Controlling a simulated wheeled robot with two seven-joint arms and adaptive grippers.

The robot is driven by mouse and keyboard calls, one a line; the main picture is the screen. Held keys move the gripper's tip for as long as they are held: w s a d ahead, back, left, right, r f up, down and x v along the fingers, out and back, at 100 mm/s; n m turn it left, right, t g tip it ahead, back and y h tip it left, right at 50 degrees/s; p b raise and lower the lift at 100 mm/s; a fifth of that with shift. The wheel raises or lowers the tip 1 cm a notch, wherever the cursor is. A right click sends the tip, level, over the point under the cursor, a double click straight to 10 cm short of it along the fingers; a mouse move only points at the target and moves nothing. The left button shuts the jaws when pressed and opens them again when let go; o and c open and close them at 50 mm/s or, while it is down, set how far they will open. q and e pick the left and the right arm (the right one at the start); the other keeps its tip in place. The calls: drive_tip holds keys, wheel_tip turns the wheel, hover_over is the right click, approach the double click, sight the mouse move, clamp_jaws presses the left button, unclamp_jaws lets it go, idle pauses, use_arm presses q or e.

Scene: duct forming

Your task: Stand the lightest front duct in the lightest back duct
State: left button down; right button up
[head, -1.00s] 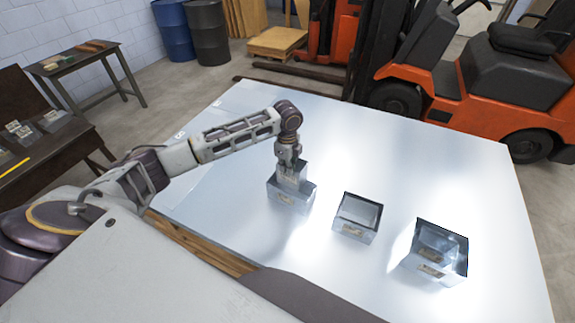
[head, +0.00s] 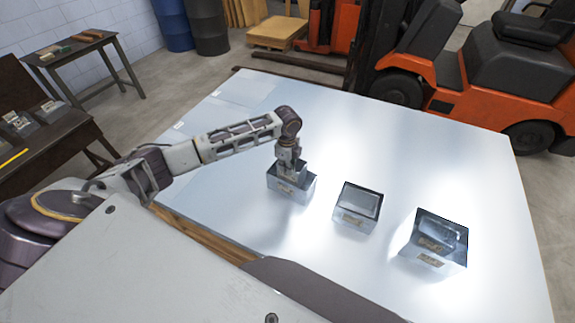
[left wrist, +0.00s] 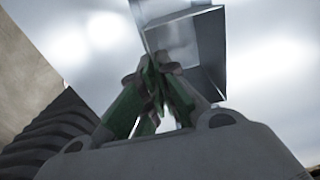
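My left gripper (head: 289,166) points down over the left shiny metal duct (head: 304,190), an open box with a label on its front. Its fingers are closed on a smaller metal duct (head: 290,177), which now sits low inside the left duct with its upper part showing. In the left wrist view the green-sided fingers (left wrist: 165,80) come together at a thin metal wall (left wrist: 185,35); the exact contact is hard to see. A middle duct (head: 354,219) stands to the right, and a larger right duct (head: 429,256) has a smaller labelled duct (head: 437,236) inside it. My right gripper is not in view.
The ducts stand on a wide, glossy pale table (head: 420,150) with free room behind them. A dark side bench (head: 60,128) with small items is at the left. An orange forklift (head: 490,85) stands beyond the table.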

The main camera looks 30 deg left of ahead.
use_arm(q)
drive_tip(key=shift+f, duration=0.85)
drive_tip(key=c, duration=1.6)
unclamp_jaws()
drive_tip(key=shift+o, duration=0.2)
drive_tip(key=shift+r+p, duration=0.6)
drive_tip(key=shift+r, duration=2.9)
